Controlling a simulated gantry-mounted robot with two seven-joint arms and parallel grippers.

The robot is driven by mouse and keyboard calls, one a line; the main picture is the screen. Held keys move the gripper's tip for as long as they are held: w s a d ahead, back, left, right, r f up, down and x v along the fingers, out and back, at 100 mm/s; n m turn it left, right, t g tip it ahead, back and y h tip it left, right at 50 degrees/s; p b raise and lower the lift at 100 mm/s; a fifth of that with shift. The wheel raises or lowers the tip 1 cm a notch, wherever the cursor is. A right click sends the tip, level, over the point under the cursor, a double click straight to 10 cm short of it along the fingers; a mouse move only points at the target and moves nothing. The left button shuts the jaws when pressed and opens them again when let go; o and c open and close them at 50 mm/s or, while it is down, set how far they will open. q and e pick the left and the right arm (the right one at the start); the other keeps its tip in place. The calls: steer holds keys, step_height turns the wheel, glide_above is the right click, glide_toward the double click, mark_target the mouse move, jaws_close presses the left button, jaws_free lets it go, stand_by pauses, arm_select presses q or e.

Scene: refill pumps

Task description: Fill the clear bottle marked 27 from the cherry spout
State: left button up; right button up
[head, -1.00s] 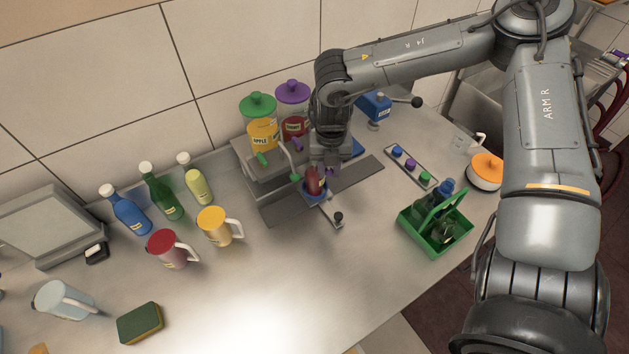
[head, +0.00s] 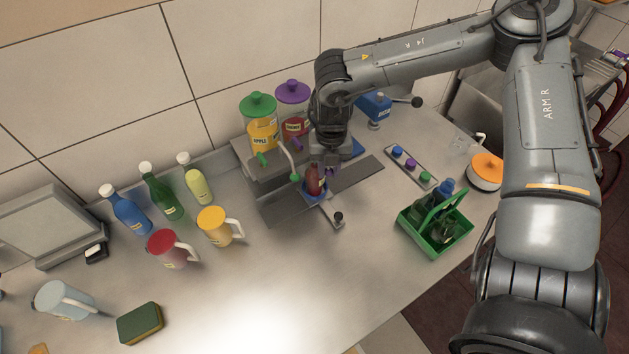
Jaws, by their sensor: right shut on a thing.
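The cherry dispenser (head: 292,92) is the jar with the purple lid at the back, right of the apple jar. My right gripper (head: 328,164) points down in front of it and is shut, it seems on the purple-tipped cherry lever (head: 333,171); the fingers partly hide it. A clear bottle (head: 314,182) with red liquid in it stands upright in a blue holder just below and left of the gripper. Its number cannot be read, and my wrist hides some of the spout area. My left gripper is not in view.
The apple jar (head: 261,123) and its green-tipped lever (head: 294,177) stand close on the left. A green carrier (head: 436,233) with bottles and a cap strip (head: 411,166) lie to the right. Jugs and bottles stand left. The front counter is mostly clear.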

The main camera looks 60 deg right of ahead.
stand_by(0.3)
steer(key=shift+r+p, duration=0.3)
steer(key=shift+r, duration=0.05)
step_height(320, 180, up, 4)
steer(key=shift+f+p, duration=0.2)
steer(key=shift+p, duration=1)
steer(key=o, duration=0.9)
steer(key=shift+d+f, duration=0.1)
steer(key=s+r+p, duration=0.1)
steer(key=r+p, duration=0.1)
steer(key=s+a+r+p, duration=0.1)
steer(key=s+r+p, duration=0.1)
steer(key=s+a+r+p, duration=0.1)
steer(key=r+p, duration=0.2)
steer(key=shift+s+a, duration=0.2)
steer(key=shift+s, duration=0.05)
